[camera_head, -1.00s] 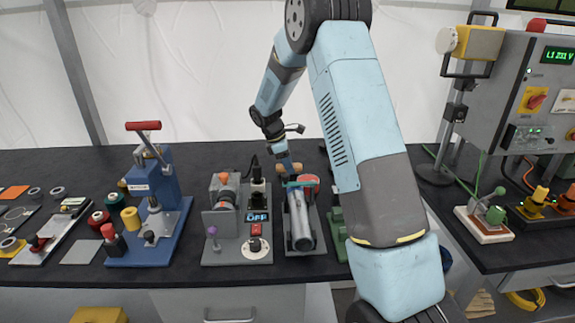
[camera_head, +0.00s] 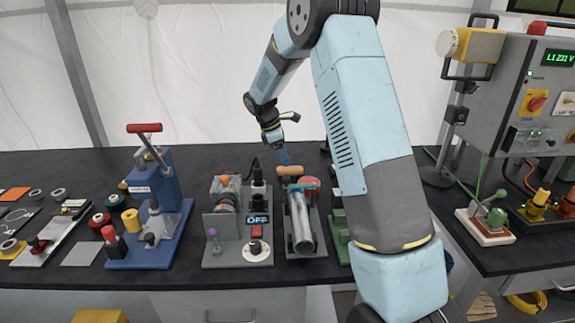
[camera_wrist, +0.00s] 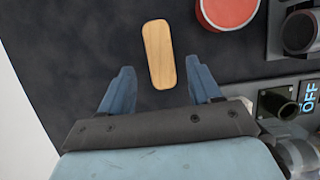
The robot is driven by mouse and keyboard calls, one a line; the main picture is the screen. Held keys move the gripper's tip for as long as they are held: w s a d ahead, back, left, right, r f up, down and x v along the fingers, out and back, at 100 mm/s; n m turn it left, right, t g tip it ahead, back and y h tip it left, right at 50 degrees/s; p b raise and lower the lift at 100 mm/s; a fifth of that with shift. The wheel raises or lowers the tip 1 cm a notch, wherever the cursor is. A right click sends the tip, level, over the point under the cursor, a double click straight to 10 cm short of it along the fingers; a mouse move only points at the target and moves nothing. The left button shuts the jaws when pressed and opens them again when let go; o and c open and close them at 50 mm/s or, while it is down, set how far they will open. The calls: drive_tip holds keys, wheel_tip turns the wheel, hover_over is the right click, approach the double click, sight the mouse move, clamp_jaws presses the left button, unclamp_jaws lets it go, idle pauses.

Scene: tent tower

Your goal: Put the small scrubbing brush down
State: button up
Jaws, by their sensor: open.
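The small scrubbing brush, a rounded wooden block (camera_head: 290,170), lies on the dark bench top behind the grey fixture with the metal tube. Only its plain wooden top shows; bristles are hidden. My gripper (camera_head: 283,157) is just above and behind it. In the wrist view the brush (camera_wrist: 158,54) lies ahead of my open blue fingers (camera_wrist: 160,80), its near end between them, with clear gaps on both sides. Nothing is held.
A red round-topped thing (camera_wrist: 228,10) is close beside the brush. The tube fixture (camera_head: 301,225) and the fixture with an OFF display (camera_head: 257,218) stand in front. A blue press (camera_head: 155,200) is farther left. The bench behind is clear.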

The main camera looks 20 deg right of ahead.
drive_tip(key=v, duration=0.7)
drive_tip(key=s+d+r+m+t+y, duration=0.15)
drive_tip(key=s+r+m, duration=0.25)
drive_tip(key=s+r, duration=0.45)
drive_tip(key=s+d+r+m+t+y, duration=0.1)
drive_tip(key=s+d+r+m, duration=0.15)
drive_tip(key=s+r, duration=0.6)
drive_tip(key=s+f+m+t+y, duration=0.1)
drive_tip(key=s+f+m+t, duration=0.2)
drive_tip(key=s+m, duration=0.6)
drive_tip(key=s+t, duration=0.1)
drive_tip(key=s, duration=1.5)
drive_tip(key=shift+d+y, duration=0.2)
drive_tip(key=shift+y, duration=0.15)
